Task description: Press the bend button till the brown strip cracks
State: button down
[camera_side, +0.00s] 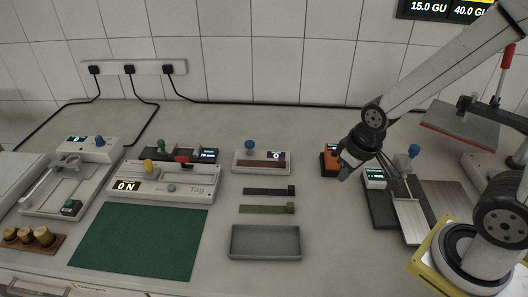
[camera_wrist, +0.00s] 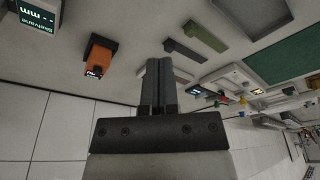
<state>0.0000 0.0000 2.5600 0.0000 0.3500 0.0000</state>
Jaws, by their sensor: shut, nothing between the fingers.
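A white bending device (camera_side: 240,169) stands at the middle back of the bench, with a reddish-brown strip (camera_side: 266,164) lying across it. A blue knob (camera_side: 249,146) and a small display reading 0 (camera_side: 275,156) sit at its back. Which part is the bend button I cannot tell for sure. My gripper (camera_side: 343,177) is shut and empty, to the right of the device and above the bench, apart from it. In the wrist view my gripper's fingers (camera_wrist: 160,62) are together and partly hide the device; a bit of the brown strip (camera_wrist: 183,75) shows beside them.
An orange box (camera_side: 330,159) stands close beside my gripper. A dark strip (camera_side: 268,191), a green strip (camera_side: 266,209) and a grey tray (camera_side: 265,242) lie in front of the device. A tag machine (camera_side: 165,186) and green mat (camera_side: 140,240) are left. The bench front right of the tray is clear.

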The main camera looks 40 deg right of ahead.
jog(key=m+t+h, duration=0.1)
jog(key=m+t, duration=0.5)
jog(key=m, duration=0.5)
send_over(250, 144)
jog(key=shift+r, duration=0.35)
jog(key=shift+f, duration=0.25)
jog(key=shift+f, duration=4.15)
